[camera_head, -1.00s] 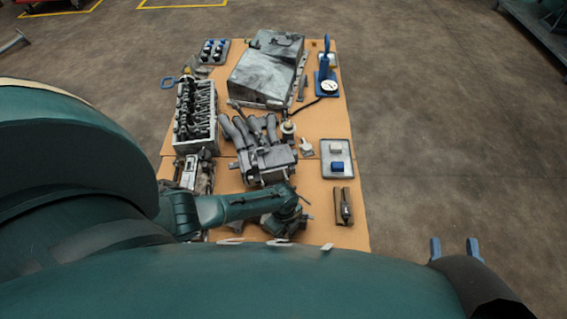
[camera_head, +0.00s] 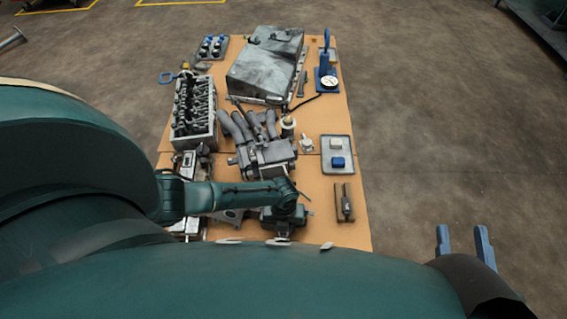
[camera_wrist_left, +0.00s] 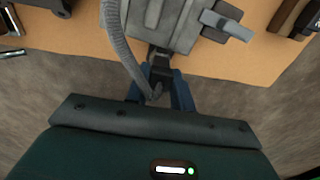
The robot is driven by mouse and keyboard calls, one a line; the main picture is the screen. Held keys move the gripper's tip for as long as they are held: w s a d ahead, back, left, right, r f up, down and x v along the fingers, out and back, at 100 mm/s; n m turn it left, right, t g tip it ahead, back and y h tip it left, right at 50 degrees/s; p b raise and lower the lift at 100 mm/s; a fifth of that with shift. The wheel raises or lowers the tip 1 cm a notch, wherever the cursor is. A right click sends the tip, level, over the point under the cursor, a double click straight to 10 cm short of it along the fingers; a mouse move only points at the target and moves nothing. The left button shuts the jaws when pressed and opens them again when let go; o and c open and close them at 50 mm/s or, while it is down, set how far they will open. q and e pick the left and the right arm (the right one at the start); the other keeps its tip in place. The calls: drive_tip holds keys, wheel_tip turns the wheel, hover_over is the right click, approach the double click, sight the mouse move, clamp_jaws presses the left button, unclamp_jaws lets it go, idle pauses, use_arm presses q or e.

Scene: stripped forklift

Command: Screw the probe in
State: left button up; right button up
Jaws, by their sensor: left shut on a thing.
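In the left wrist view my left gripper (camera_wrist_left: 158,92) has its blue fingers shut on a small dark piece, seemingly the probe (camera_wrist_left: 161,70). A grey ribbed cable (camera_wrist_left: 122,48) curves down to it. The piece is at the edge of a grey metal block (camera_wrist_left: 165,22); I cannot tell if it touches or sits in a hole. In the head view my left forearm reaches over the near end of the table, and its fingers and the probe are hidden. My right gripper (camera_head: 464,246) is open and empty, off the table's right side.
The table (camera_head: 315,195) holds a manifold (camera_head: 262,150), a cylinder head (camera_head: 195,110), a large grey housing (camera_head: 265,65), a tray (camera_head: 338,145) with a white and a blue block, a blue press with a gauge (camera_head: 327,75), and a small brown holder (camera_head: 344,203).

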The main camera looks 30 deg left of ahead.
use_arm(q)
drive_tip(key=shift+r+m, duration=0.1)
drive_tip(key=shift+m, duration=0.6)
drive_tip(key=o, duration=0.9)
wheel_tip(320, 180, up, 3)
drive_tip(key=shift+r+p, duration=0.1)
drive_tip(key=shift+p, duration=0.75)
wheel_tip(320, 180, up, 10)
drive_tip(key=p, duration=0.4)
drive_tip(key=shift+p, duration=0.35)
use_arm(e)
drive_tip(key=d+m+g+h, duration=0.1)
drive_tip(key=d+g+h, duration=0.1)
drive_tip(key=shift+f+h, duration=0.1)
drive_tip(key=shift+h, duration=0.2)
